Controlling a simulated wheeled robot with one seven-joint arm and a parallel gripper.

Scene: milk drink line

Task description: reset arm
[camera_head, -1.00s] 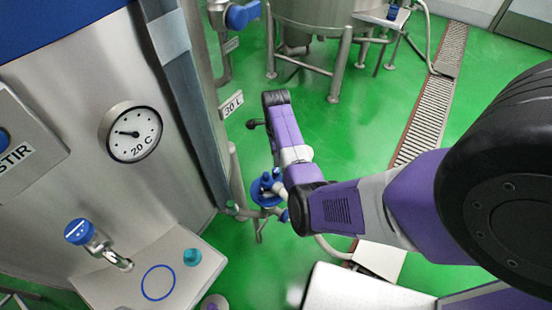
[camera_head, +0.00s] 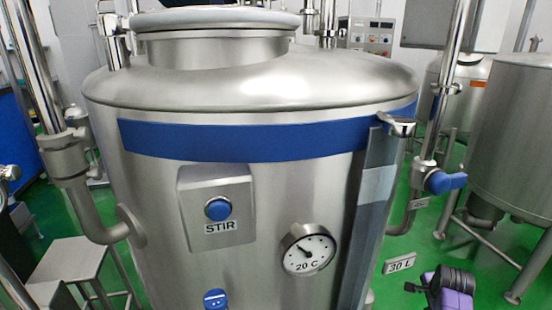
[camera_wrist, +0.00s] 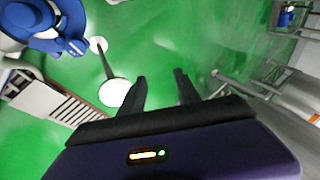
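My gripper (camera_wrist: 160,88) shows in the wrist view with its two dark fingers apart and nothing between them. Green floor lies beyond the fingertips. In the head view, a purple and black part of my arm (camera_head: 452,287) shows at the bottom right, below the 30 L sign.
A large steel tank (camera_head: 265,90) fills the head view, with a STIR button (camera_head: 218,208) and a dial reading near 20 C (camera_head: 309,249). A blue-handled valve (camera_head: 445,182) and another tank (camera_head: 520,150) stand right.

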